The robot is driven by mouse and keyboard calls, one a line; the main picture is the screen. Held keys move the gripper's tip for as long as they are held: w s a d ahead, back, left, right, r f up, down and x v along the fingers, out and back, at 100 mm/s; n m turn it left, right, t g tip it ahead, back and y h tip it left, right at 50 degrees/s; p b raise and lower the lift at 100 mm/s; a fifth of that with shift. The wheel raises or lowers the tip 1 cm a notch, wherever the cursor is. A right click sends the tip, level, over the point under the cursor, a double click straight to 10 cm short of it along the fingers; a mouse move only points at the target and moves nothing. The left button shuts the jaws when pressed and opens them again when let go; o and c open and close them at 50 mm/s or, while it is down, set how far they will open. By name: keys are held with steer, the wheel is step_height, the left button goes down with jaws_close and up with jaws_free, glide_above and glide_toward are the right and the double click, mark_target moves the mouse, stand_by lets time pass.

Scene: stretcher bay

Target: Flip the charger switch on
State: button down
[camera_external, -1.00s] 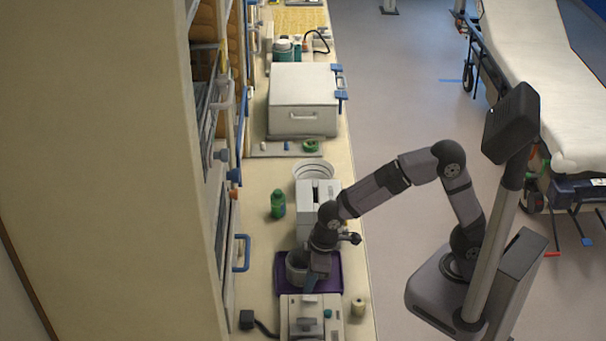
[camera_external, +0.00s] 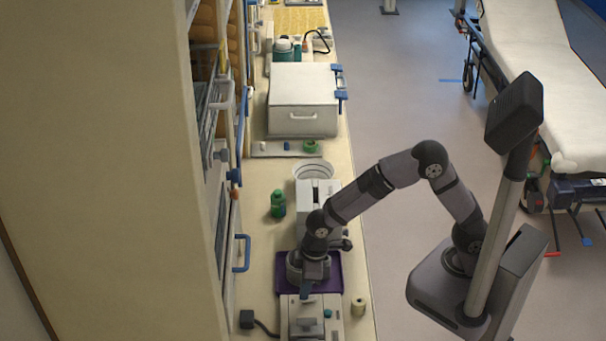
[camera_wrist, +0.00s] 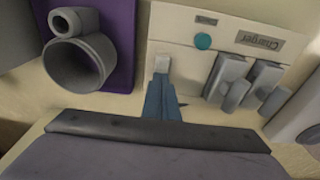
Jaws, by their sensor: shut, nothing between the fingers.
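The charger (camera_external: 312,332) is a pale box at the near end of the counter. In the wrist view its top panel (camera_wrist: 185,25) carries a "Charger" label (camera_wrist: 261,40), a round teal button or lamp (camera_wrist: 203,41) and a small light-grey switch (camera_wrist: 162,62). My gripper (camera_wrist: 160,78) is shut and empty, pointing down with its blue fingertips right at the switch's near end. I cannot tell whether they touch. In the external view my gripper (camera_external: 305,296) is over the charger's far edge. The switch's position is unclear.
Grey blocks (camera_wrist: 235,82) stand on the panel's right side in the wrist view. A purple tray (camera_wrist: 122,45) with a grey round holder (camera_wrist: 75,65) lies beside the charger. A green bottle (camera_external: 278,204) and a small cream roll (camera_external: 358,307) stand on the counter.

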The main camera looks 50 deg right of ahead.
mark_target(315, 297)
steer(key=shift+d+f, duration=0.1)
steer(key=shift+f, duration=0.05)
steer(key=shift+s+d, duration=0.15)
steer(key=shift+s, duration=0.1)
steer(key=shift+s+d, duration=0.45)
steer(key=shift+d, duration=0.05)
steer(key=shift+r+p, duration=0.45)
steer(key=shift+r, duration=0.2)
steer(key=r+p, duration=0.2)
steer(key=r, duration=0.1)
steer(key=shift+s+d+r+p, duration=0.1)
steer(key=shift+s+d+p, duration=0.15)
steer(key=shift+p, duration=0.15)
step_height(315, 297, up, 10)
steer(key=s+d+b, duration=0.1)
steer(key=b, duration=0.2)
steer(key=shift+s+d+f, duration=0.15)
steer(key=shift+s+f, duration=0.05)
steer(key=shift+f, duration=0.05)
